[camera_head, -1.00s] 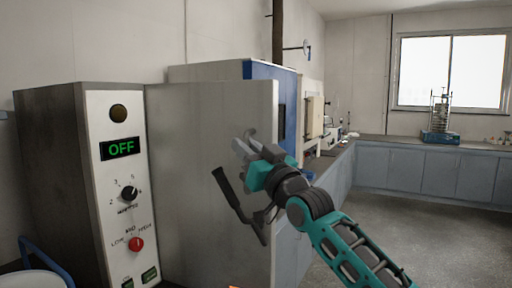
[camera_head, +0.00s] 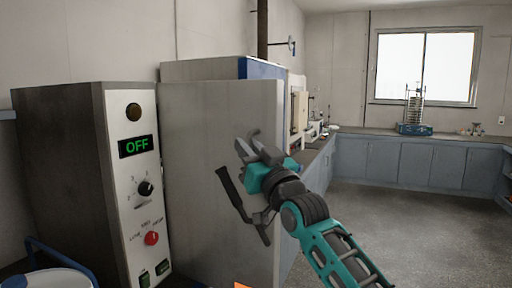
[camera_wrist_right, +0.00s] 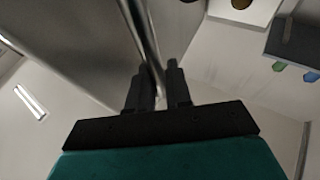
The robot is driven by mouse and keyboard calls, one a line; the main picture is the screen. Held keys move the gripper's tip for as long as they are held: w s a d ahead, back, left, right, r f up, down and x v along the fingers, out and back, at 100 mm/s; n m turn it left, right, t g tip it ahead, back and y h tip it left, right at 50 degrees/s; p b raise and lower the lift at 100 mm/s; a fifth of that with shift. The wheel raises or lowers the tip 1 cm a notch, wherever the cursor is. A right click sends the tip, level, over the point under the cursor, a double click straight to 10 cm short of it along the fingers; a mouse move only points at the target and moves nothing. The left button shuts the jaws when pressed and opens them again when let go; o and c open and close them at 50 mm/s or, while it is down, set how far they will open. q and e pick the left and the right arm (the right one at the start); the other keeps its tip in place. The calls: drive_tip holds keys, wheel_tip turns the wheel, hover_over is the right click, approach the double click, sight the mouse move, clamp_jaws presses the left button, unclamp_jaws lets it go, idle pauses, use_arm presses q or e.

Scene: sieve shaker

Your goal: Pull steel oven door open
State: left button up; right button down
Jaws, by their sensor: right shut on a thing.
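The steel oven door (camera_head: 205,185) is a tall grey panel right of the control panel in the head view. A black handle (camera_head: 240,205) shows low near its right side. My right gripper (camera_head: 247,146) is in front of the door's upper right part. My left gripper is not in view.
The control panel (camera_head: 144,190) reads OFF and has a red knob (camera_head: 151,238). A white and blue cabinet (camera_head: 205,69) stands behind the door. Blue-grey counters (camera_head: 410,165) line the back wall. The floor (camera_head: 400,225) at right is clear.

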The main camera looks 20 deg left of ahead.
drive_tip(key=shift+s+a+r+t, duration=0.2)
drive_tip(key=shift+s+r+t, duration=0.1)
drive_tip(key=shift+s+r, duration=0.25)
drive_tip(key=c, duration=1.1)
unclamp_jaws()
drive_tip(key=shift+w+a, duration=0.1)
drive_tip(key=shift+f, duration=0.1)
drive_tip(key=shift+f, duration=0.1)
drive_tip(key=b+v, duration=0.1)
drive_tip(key=v, duration=1.2)
drive_tip(key=shift+f, duration=0.1)
